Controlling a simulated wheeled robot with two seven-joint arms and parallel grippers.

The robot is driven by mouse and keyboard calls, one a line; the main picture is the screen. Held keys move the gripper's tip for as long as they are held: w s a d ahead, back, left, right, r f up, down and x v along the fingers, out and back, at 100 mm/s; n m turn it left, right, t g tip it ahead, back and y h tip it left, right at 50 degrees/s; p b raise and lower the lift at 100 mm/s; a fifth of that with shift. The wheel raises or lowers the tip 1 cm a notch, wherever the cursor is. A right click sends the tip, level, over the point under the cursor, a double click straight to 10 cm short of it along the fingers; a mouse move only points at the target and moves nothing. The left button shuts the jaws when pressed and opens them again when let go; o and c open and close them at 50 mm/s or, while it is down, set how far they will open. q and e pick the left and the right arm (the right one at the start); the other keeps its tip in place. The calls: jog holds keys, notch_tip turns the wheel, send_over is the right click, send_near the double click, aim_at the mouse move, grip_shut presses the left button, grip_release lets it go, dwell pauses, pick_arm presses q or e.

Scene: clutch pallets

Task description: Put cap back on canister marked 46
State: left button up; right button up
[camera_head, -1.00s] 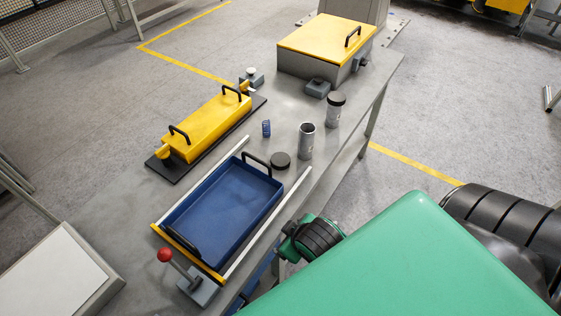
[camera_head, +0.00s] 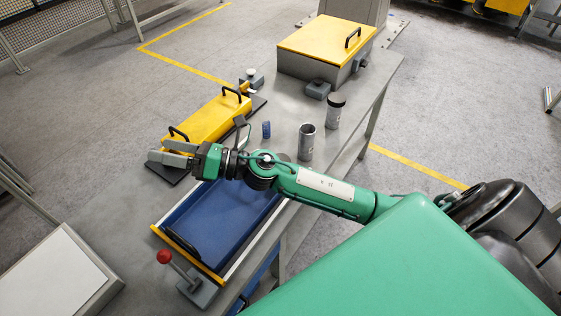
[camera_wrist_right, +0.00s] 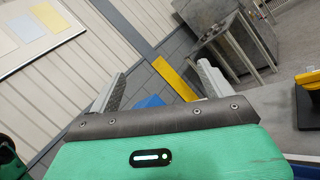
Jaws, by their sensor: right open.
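An open grey metal canister (camera_head: 306,142) stands upright on the grey table, with no cap on it. A second canister (camera_head: 335,112) with a dark cap on top stands behind it to the right. The markings are too small to read. The loose dark cap that lay by the blue tray is now hidden behind my right arm. My right gripper (camera_head: 160,150) is open and empty, above the table by the near end of the yellow handled box, left of the canisters. Its two spread fingers also show in the right wrist view (camera_wrist_right: 160,84). My left gripper is out of view.
A blue tray (camera_head: 188,243) lies under my right arm. A yellow handled box (camera_head: 212,121) lies on a dark base. A small blue cylinder (camera_head: 266,130), a red-knobbed lever (camera_head: 164,257) and a yellow-lidded box (camera_head: 322,40) are also around.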

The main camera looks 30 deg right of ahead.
aim_at(306, 143)
jog(key=w+d+f+n+g+h, duration=0.1)
jog(key=d+f+n+g+h, duration=0.2)
jog(key=f+n+g, duration=0.45)
jog(key=w+d+f+n+g+h, duration=0.1)
jog(key=d+f+n+g+h, duration=0.3)
jog(key=n, duration=0.6)
jog(key=w+d+n+h, duration=0.3)
jog(key=d+h, duration=0.7)
jog(key=d, duration=1.3)
jog(key=shift+d+g, duration=0.15)
jog(key=shift+g, duration=0.3)
jog(key=shift+f, duration=0.15)
notch_tip(306, 143, down, 9)
jog(key=shift+r+p, duration=0.2)
jog(key=shift+p, duration=0.75)
